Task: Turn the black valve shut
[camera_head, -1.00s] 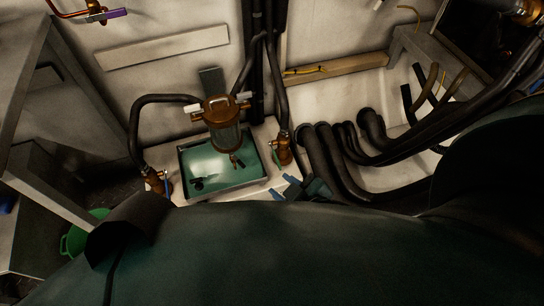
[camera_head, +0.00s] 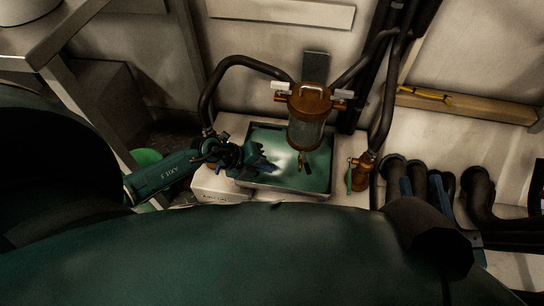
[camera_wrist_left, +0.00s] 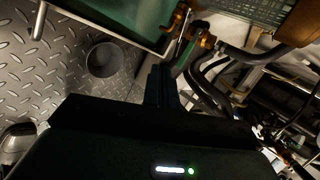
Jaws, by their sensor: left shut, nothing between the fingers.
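A small black valve handle (camera_head: 305,161) hangs below the clear bowl of the brass-topped filter (camera_head: 309,115), above the green tray (camera_head: 325,188). My left gripper (camera_head: 268,167) reaches in over the tray's left side, shut and empty, to the left of the black handle and apart from it. In the left wrist view its dark fingers (camera_wrist_left: 164,82) point up the picture; I cannot make out the black handle there. Blue finger-like parts, seemingly my right gripper (camera_head: 422,187), show at the right in front of the hoses; their opening is unclear.
A brass valve with a green handle (camera_head: 350,177) stands right of the tray; a green handle also shows in the left wrist view (camera_wrist_left: 184,57). Black hoses (camera_head: 480,190) crowd the right. A green bucket (camera_head: 147,158) stands at the left.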

